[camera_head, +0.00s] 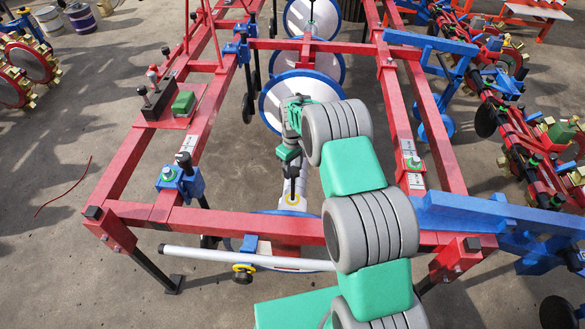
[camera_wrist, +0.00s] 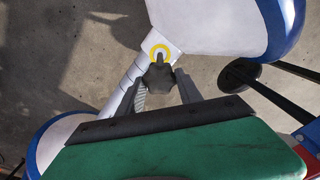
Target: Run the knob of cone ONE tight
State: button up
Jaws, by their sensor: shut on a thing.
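A dark lobed knob (camera_wrist: 159,78) sits between the two fingers of my gripper (camera_wrist: 160,86) in the wrist view, and the fingers are shut on it. A yellow ring (camera_wrist: 160,52) on a white tube (camera_wrist: 122,95) shows just beyond the knob. In the head view my gripper (camera_head: 292,172) reaches down to this tube, above the yellow ring (camera_head: 292,199). A white blue-rimmed cone (camera_head: 300,98) stands behind it; another (camera_head: 312,232) is partly hidden under the front beam. I cannot read which cone is ONE. The knob's tightness does not show.
Red frame beams (camera_head: 230,223) surround the tube on both sides and in front. A white bar (camera_head: 200,254) with a black-and-yellow knob (camera_head: 243,268) lies across the front. Blue brackets (camera_head: 460,212) stand at right.

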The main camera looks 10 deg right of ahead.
jog(key=shift+c, duration=0.5)
jog(key=shift+m+b, duration=0.4)
jog(key=shift+m, duration=0.6)
jog(key=m, duration=0.3)
jog(key=shift+m, duration=0.3)
jog(key=o, duration=1.4)
jog(key=shift+c, duration=0.2)
notch_tip(320, 180, up, 8)
jog(key=shift+f+p, duration=0.1)
jog(key=shift+p, duration=0.2)
